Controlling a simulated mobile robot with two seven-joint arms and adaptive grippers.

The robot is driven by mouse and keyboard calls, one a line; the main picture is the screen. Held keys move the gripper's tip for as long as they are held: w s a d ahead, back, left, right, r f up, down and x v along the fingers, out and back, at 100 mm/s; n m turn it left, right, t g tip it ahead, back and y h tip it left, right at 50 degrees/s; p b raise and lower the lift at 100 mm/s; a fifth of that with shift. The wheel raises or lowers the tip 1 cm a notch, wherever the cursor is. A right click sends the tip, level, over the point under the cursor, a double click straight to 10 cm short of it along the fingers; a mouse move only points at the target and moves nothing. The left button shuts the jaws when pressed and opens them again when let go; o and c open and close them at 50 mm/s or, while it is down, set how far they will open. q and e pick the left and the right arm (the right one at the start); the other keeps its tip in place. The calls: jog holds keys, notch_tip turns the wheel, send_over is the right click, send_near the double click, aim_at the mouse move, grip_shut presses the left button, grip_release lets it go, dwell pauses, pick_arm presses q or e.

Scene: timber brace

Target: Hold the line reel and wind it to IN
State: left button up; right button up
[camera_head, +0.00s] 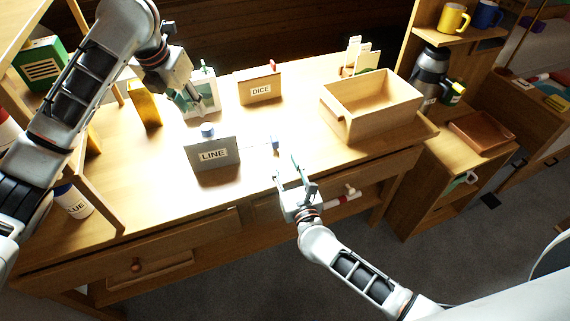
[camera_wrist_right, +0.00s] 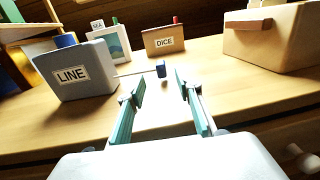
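The line reel is a grey box labelled LINE (camera_head: 213,153) on the desk, with a blue knob on top. It also shows at the left of the right wrist view (camera_wrist_right: 75,73). A thin rod runs from its right side to a small dark blue handle (camera_wrist_right: 161,71). My right gripper (camera_head: 291,165) is open and empty, in front of the handle, with its fingers to either side of it in the wrist view and not touching it. My left gripper (camera_head: 192,100) is above the desk behind the reel; whether its fingers are apart is unclear. No IN mark is readable.
A box labelled DICE (camera_head: 261,89) and a SEA picture box (camera_wrist_right: 112,43) stand behind the reel. An open wooden box (camera_head: 372,104) is at the right. A yellow object (camera_head: 146,104) and a GLUE bottle (camera_head: 75,201) are at the left.

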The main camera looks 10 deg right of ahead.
aim_at(276, 142)
jog(key=shift+w+a, duration=0.2)
jog(key=shift+w, duration=1.75)
jog(key=shift+w+a, duration=0.2)
jog(key=shift+w, duration=1.75)
grip_shut()
